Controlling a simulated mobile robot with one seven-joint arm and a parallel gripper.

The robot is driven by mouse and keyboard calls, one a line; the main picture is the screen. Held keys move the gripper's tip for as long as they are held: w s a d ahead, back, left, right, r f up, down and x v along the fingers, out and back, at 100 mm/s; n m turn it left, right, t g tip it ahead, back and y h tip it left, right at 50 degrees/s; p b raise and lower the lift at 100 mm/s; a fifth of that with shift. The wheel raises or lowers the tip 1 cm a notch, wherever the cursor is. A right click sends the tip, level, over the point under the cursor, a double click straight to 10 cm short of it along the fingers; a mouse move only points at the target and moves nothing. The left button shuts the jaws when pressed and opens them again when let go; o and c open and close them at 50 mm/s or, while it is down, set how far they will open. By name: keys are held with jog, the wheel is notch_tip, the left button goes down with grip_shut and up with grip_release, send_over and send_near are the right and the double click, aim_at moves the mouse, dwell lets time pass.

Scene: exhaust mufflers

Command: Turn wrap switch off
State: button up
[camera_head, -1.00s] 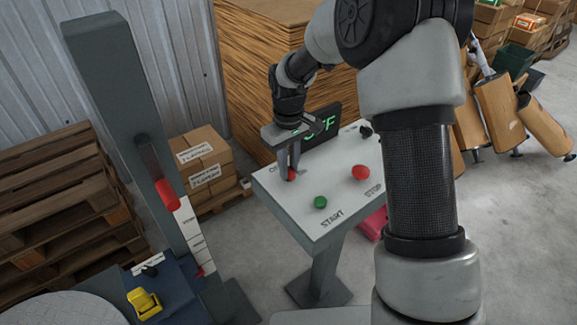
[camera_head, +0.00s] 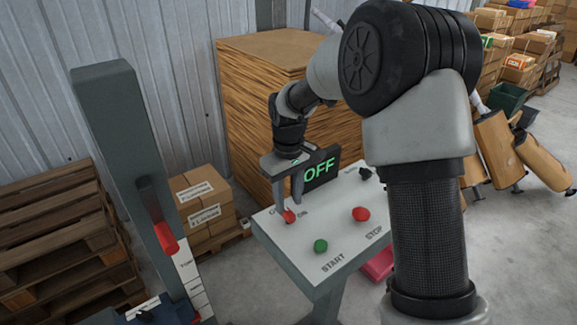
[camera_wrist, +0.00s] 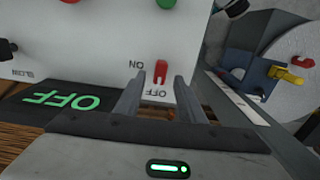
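The red wrap switch (camera_head: 289,216) is on the far left part of the white control panel (camera_head: 318,228), beside the ON and OFF labels. It also shows in the wrist view (camera_wrist: 160,72), with ON at its left and OFF below it. The display (camera_head: 320,168) behind the panel reads OFF in green. My gripper (camera_head: 294,200) points down at the switch. In the wrist view my gripper (camera_wrist: 160,84) is open, with one finger on each side of the switch and visible gaps. It holds nothing.
A green START button (camera_head: 320,246), a red STOP button (camera_head: 361,214) and a black knob (camera_head: 365,173) are on the panel. A grey column (camera_head: 128,150) with a red handle (camera_head: 165,238) stands left. Cardboard boxes (camera_head: 203,205) and pallets (camera_head: 55,235) are behind.

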aim_at(289, 212)
notch_tip(289, 212, up, 14)
jog(key=shift+f+p, duration=0.15)
jog(key=shift+p, duration=0.2)
jog(key=shift+s, duration=0.1)
jog(key=s+d+r+m+t+p, duration=0.2)
jog(key=s+d+r, duration=0.3)
jog(key=s, duration=0.4)
jog(key=s+d+r+m+t+p, duration=0.1)
jog(key=s+d+r+m+t, duration=0.2)
jog(key=s+r, duration=0.5)
jog(key=s+d+f+m+p, duration=0.1)
jog(key=s+d+f+m, duration=0.1)
jog(key=s, duration=0.7)
jog(key=shift+d+f+t, duration=0.3)
jog(key=shift+d+f, duration=0.1)
jog(key=shift+f, duration=0.15)
